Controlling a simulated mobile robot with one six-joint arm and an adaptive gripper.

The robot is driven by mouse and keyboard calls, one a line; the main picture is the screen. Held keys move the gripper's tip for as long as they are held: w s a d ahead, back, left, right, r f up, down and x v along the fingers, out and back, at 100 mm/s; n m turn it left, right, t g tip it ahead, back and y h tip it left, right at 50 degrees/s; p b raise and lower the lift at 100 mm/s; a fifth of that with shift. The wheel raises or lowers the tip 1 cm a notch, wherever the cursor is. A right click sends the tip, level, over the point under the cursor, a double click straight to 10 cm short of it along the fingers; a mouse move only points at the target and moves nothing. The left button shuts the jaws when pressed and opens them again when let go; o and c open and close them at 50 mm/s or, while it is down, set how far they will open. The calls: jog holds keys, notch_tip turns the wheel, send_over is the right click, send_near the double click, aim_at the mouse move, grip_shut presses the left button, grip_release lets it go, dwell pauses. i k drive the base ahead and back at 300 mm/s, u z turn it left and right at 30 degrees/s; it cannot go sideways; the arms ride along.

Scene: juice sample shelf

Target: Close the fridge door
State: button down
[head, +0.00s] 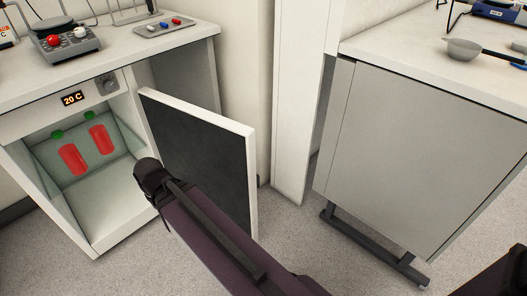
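The small white fridge (97,232) stands at the left under the counter, with its front open. Its door (205,150) stands wide open to the right of the opening, showing a dark face with white edges. Inside are two red containers (72,159) (101,139) with green tops. My arm reaches in from the lower right, across the lower part of the door. The dark end of my arm, apparently my gripper (150,178), is in front of the opening near the door's left side. Its fingers cannot be made out, nor whether it touches the door.
A display (73,98) reading 20 C and a knob (107,84) are above the opening. A grey cabinet (425,150) on a dark foot frame stands at the right. Bare floor (285,228) lies between the door and that cabinet.

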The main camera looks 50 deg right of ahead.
aim_at(214, 153)
jog(key=k, duration=2)
jog(key=z, duration=0.5)
jog(key=i, duration=1)
jog(key=z, duration=0.05)
